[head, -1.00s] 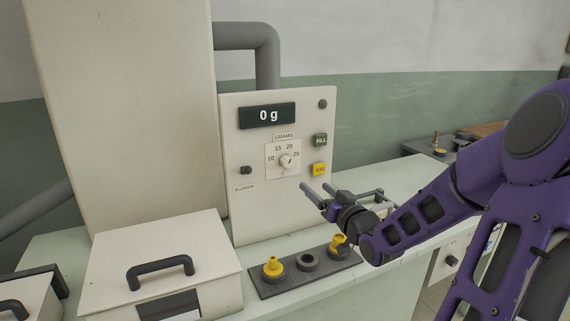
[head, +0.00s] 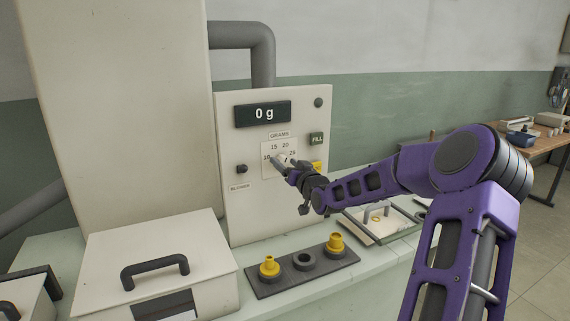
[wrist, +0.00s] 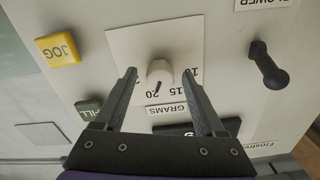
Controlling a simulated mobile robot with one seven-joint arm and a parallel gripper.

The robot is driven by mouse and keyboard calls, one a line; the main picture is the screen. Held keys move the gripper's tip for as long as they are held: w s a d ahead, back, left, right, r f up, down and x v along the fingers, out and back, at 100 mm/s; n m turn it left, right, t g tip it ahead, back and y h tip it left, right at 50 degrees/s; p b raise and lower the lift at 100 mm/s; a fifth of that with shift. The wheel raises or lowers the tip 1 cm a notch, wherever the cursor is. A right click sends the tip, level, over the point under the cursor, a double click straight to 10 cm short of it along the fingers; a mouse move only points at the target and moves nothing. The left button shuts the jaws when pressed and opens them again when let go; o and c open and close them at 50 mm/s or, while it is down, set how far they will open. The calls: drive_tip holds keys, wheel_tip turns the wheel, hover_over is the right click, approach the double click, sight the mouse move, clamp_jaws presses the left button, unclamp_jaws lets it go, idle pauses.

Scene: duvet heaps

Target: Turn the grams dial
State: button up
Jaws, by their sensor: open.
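The grams dial (wrist: 159,73) is a small white knob with a dark pointer line, on a white scale plate marked 10, 15, 20 and 25. In the wrist view its pointer is toward the 20 mark. My gripper (wrist: 160,78) is open, with one finger on each side of the knob and gaps showing between fingers and knob. The display (head: 263,114) above the dial reads 0 g.
The panel also carries a yellow JOG button (wrist: 58,49), a FILL button (wrist: 89,108) and a dark BLOWER knob (wrist: 268,66). Below it, a dark strip (head: 304,275) holds yellow nozzles. A lidded box (head: 155,265) stands at left, a tray (head: 380,226) at right.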

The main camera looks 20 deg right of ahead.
drive_tip(key=shift+w, duration=0.4)
clamp_jaws()
